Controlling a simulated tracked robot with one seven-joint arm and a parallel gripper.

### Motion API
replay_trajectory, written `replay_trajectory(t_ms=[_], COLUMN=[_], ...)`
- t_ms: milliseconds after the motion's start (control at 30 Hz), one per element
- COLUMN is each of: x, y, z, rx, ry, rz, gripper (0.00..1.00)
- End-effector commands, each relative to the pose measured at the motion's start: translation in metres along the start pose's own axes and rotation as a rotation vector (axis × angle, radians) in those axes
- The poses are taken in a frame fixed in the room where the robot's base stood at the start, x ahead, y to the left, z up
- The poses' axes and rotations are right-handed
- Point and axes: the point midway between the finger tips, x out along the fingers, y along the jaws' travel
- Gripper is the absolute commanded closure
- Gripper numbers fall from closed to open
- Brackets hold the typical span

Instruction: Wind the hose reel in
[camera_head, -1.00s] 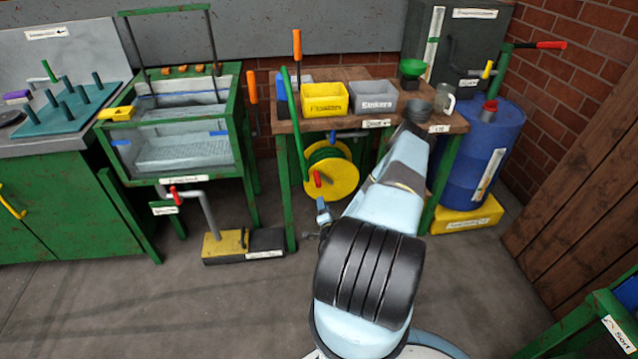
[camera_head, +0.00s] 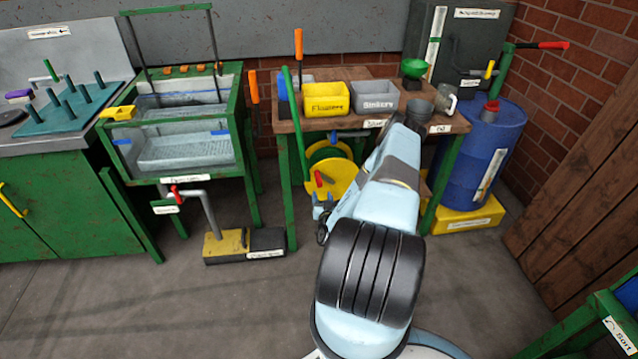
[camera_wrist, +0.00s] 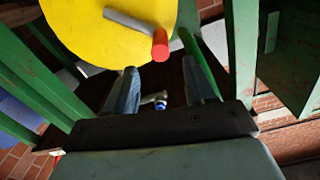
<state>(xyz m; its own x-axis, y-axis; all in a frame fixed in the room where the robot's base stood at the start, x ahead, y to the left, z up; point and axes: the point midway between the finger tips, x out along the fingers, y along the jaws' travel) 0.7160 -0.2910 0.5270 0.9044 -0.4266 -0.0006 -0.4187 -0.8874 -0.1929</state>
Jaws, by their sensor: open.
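The hose reel (camera_head: 341,176) is a yellow disc with green behind it, hanging under the wooden bench between the green legs. Its crank has a red handle (camera_head: 319,178) on the left of the disc. In the wrist view the yellow disc (camera_wrist: 100,30) fills the upper left, and a grey crank arm ends in the red handle (camera_wrist: 160,45). My gripper (camera_wrist: 163,85) is open and empty, with the handle just beyond and above the gap between its fingers. In the head view my gripper (camera_head: 322,205) is just below the handle, partly hidden by my arm.
Green bench legs flank the reel closely. A blue barrel (camera_head: 483,150) stands right, and a foot pedal unit (camera_head: 225,245) lies on the floor left.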

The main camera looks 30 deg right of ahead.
Motion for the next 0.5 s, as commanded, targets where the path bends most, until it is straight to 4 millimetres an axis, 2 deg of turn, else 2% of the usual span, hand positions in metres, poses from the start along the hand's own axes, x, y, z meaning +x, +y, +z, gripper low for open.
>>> replay_trajectory(t_ms=[300, 500], x=[0.057, 0.084], y=[0.0, 0.0], z=[-0.001, 0.0], rx=[0.001, 0.001], ry=[0.002, 0.002], rz=[0.0, 0.0], gripper=[0.45, 0.45])
